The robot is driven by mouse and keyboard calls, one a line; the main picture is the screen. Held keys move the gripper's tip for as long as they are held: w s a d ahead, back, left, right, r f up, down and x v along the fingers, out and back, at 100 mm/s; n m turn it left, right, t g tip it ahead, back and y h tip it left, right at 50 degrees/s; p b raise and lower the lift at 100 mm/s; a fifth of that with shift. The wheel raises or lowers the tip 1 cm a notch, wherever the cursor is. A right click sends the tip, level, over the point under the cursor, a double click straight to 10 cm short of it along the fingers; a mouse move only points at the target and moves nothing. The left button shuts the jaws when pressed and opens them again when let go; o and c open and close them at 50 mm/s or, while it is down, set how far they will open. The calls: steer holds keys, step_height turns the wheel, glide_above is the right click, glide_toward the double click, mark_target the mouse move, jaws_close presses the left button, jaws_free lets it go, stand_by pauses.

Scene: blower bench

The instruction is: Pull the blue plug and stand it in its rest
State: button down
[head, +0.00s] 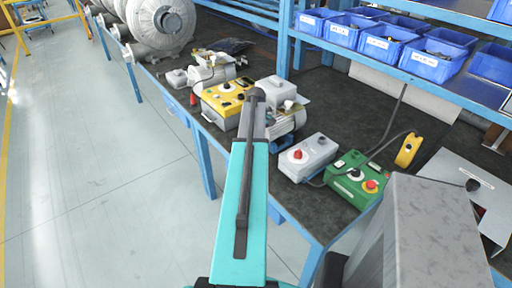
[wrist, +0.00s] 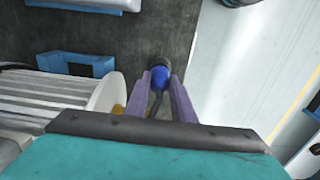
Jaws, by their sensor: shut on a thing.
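In the wrist view, my gripper (wrist: 160,84) is shut on the blue plug (wrist: 160,76), which sits between its two purple-grey fingertips. A dark round part (wrist: 155,65) shows just beyond the plug. I cannot tell whether the plug is in a socket or free of one. A dark cable seems to run back from the plug between the fingers. In the head view, my teal arm reaches over the bench edge and hides the plug and most of the gripper. I cannot make out the plug's rest for certain.
A finned motor (wrist: 70,92) lies close left of my fingers in the wrist view. A yellow control box (head: 225,100), a grey box with a red knob (head: 308,157) and a green box (head: 352,178) stand on the bench. Floor is clear left of the bench.

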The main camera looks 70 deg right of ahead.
steer(key=shift+f+b, duration=0.55)
steer(key=shift+f, duration=0.75)
stand_by(1.8)
steer(key=c, duration=1.4)
jaws_free()
steer(key=shift+c, duration=0.2)
steer(key=shift+r, duration=0.1)
steer(key=shift+r+b, duration=1.45)
steer(key=shift+r, duration=5.35)
